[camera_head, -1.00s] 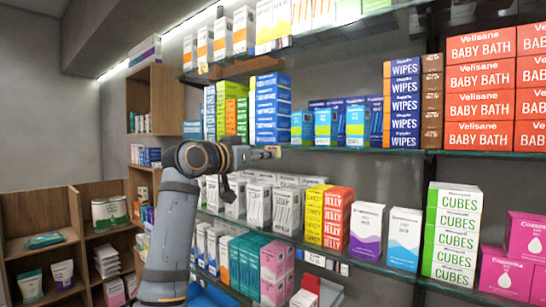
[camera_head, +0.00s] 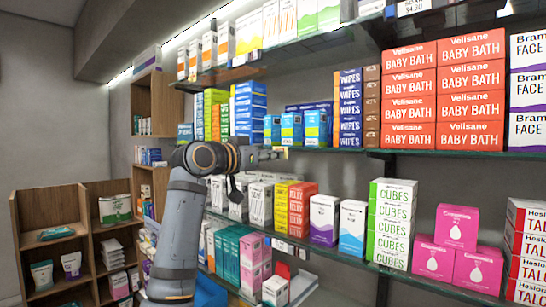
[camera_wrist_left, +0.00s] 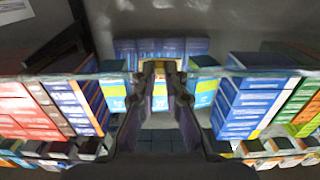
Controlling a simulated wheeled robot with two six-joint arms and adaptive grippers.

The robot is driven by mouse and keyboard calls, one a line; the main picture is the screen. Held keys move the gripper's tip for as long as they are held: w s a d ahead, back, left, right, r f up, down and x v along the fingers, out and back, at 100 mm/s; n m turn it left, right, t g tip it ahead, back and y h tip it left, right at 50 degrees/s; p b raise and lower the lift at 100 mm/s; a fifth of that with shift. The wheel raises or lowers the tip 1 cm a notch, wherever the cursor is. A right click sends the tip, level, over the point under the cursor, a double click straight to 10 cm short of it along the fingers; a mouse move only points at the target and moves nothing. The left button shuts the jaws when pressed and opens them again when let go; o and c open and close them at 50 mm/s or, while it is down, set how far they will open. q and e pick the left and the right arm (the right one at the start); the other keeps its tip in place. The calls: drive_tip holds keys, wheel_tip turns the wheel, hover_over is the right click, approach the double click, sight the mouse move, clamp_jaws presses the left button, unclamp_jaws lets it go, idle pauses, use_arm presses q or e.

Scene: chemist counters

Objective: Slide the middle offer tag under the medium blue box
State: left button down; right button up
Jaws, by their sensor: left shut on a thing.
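I take these as the medium blue boxes. My left gripper (camera_head: 281,153) is at the shelf's front edge, just below the middle box. Most of the tag is hidden by the fingers. My right gripper is out of view.
The glass shelf edge (camera_head: 340,150) runs past the gripper. Taller stacks of blue boxes (camera_head: 250,110) and WIPES boxes (camera_head: 350,110) flank the row. Below are yellow and red JELLY boxes (camera_head: 300,205) and white SOAP boxes (camera_head: 258,203).

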use_arm(q)
drive_tip(key=c, duration=1.4)
unclamp_jaws()
drive_tip(key=shift+d, duration=0.1)
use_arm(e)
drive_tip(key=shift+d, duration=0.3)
use_arm(q)
drive_tip(key=v, duration=1.2)
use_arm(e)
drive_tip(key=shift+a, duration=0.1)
